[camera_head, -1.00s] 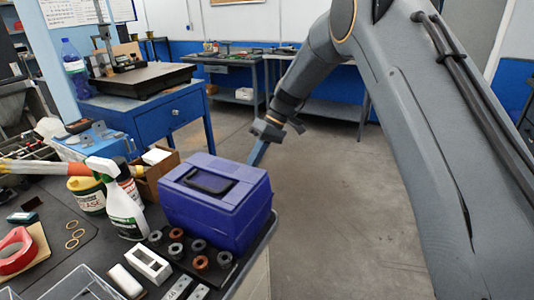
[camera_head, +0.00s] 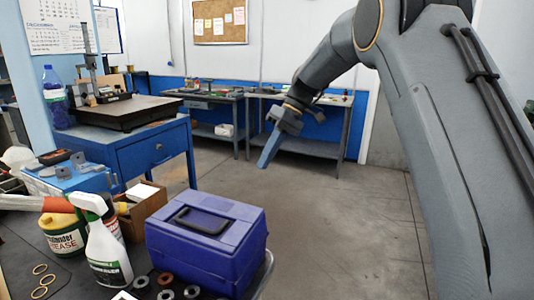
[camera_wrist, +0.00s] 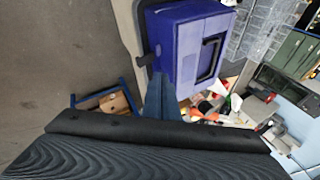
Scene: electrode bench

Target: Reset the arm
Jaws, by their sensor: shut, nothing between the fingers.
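My gripper (camera_head: 268,152) hangs from my raised arm on the right of the head view, with its blue fingers pointing down and together. It is shut and empty. It is in the air right of and above the blue toolbox, apart from it. In the wrist view my gripper (camera_wrist: 160,95) shows as a blue tip in front of the dark wrist, with the blue toolbox beyond it.
The blue toolbox (camera_head: 205,245) stands at the bench's right edge. A spray bottle (camera_head: 105,250), a grease tub (camera_head: 62,235) and metal rings are to its left. A blue cabinet (camera_head: 155,152) and back benches (camera_head: 290,145) stand behind. Open floor (camera_head: 350,240) lies to the right.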

